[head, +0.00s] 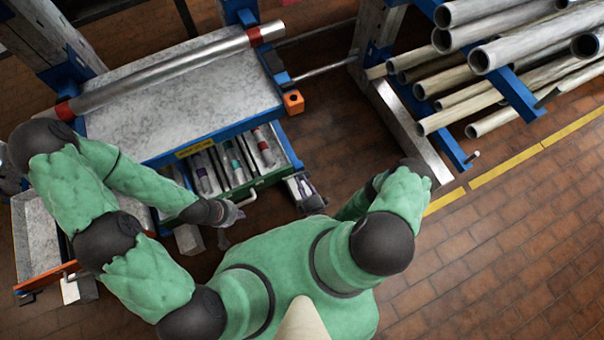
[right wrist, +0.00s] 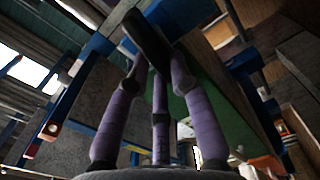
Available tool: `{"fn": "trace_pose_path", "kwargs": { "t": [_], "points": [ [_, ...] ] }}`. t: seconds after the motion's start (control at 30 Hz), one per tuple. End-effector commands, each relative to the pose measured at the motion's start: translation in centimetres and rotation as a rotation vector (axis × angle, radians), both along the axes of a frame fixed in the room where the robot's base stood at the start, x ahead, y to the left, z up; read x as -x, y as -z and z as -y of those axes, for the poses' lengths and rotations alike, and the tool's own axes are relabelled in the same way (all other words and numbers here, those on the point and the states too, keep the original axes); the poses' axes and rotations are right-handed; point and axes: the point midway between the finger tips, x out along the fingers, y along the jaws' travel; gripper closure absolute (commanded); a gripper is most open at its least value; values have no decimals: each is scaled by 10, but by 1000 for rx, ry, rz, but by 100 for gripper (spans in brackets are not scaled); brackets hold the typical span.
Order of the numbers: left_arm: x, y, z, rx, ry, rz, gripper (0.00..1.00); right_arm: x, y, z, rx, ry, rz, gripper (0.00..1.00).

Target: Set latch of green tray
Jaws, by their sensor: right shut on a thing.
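The green tray (head: 255,184) is drawn out below the grey-topped bench and holds several tools in its slots. My right gripper (head: 305,188) is at the tray's right front corner, partly hidden by my arm. In the right wrist view its purple fingers (right wrist: 157,75) close around a dark latch lever (right wrist: 147,38). The green side of the tray shows behind them (right wrist: 203,115). My left gripper (head: 236,213) is at the front left of the tray, by its front edge. Its fingers are too small and too shaded to tell whether they are open or shut.
A long metal pipe (head: 160,75) lies across the bench top (head: 190,100). An orange block (head: 293,102) sticks out at the bench's right corner. A rack of several pipes (head: 500,60) stands at the right. The brick floor (head: 500,240) at the lower right is clear.

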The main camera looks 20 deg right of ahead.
Motion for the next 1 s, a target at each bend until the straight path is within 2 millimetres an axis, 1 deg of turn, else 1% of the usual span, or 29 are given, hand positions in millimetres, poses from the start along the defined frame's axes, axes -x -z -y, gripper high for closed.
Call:
{"fn": "trace_pose_path", "kwargs": {
  "t": [0.2,0.4,0.93,0.97,1.0],
  "points": [
    [0,0,0,0,0,0,100,0,3,-1,118,-1,8,100],
    [0,0,0,0,0,0,100,0,4,-1,178,-1,13,100],
    [0,0,0,0,0,0,100,0,4,-1,201,0,14,100],
    [0,0,0,0,0,0,100,0,4,-1,201,0,14,72],
    [0,0,0,0,0,0,100,0,4,-1,201,0,14,61]
  ]
}}
